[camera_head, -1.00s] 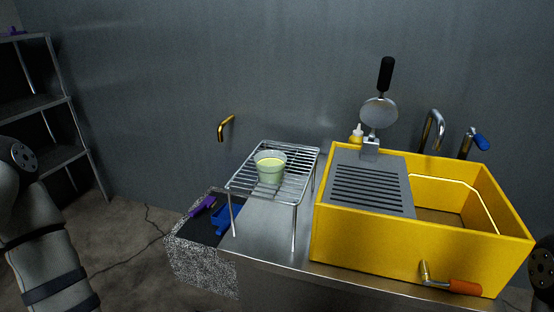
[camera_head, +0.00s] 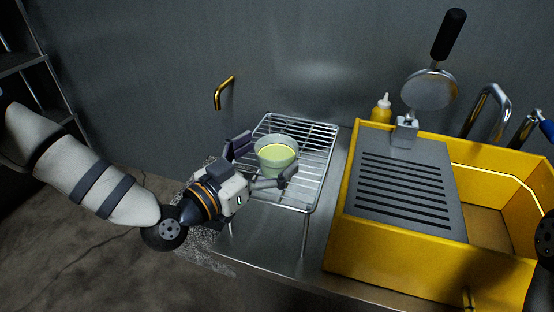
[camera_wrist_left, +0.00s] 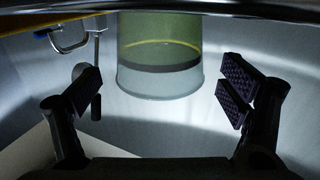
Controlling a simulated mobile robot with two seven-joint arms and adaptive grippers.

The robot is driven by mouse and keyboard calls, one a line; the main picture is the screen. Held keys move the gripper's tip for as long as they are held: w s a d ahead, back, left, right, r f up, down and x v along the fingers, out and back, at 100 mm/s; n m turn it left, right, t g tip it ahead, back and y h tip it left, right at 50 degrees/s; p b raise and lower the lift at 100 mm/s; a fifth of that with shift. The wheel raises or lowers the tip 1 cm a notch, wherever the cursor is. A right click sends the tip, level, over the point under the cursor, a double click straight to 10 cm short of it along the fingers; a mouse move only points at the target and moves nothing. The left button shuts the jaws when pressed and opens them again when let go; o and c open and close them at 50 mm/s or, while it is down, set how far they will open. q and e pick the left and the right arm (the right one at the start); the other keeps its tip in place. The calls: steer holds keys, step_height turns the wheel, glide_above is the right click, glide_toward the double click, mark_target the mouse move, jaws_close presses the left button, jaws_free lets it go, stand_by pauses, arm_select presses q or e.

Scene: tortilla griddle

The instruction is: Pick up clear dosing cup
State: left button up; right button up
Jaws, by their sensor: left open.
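The clear dosing cup (camera_head: 277,155) stands upright on the wire rack, with pale green contents and a yellow line near its top. My left gripper (camera_head: 262,162) is open at the cup's near left side, one finger to each side of it in the head view. In the left wrist view the cup (camera_wrist_left: 160,58) is ahead, between and beyond the two open fingertips (camera_wrist_left: 163,85), with a gap on both sides. My right gripper is not in view; only a dark part of my right arm shows at the right edge.
The wire rack (camera_head: 318,165) stands on a steel counter (camera_head: 262,238). To its right is a yellow basin (camera_head: 395,262) with a grey slotted plate (camera_head: 405,190). A yellow bottle (camera_head: 381,109) and a black-handled round metal tool (camera_head: 430,90) are behind. A brass spout (camera_head: 223,92) is on the wall.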

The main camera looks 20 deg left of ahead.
arm_select(q)
steer(key=x, duration=0.2)
steer(key=shift+w+d, duration=0.15)
steer(key=shift+w, duration=0.2)
steer(key=c, duration=1.3)
steer(key=shift+c, duration=0.2)
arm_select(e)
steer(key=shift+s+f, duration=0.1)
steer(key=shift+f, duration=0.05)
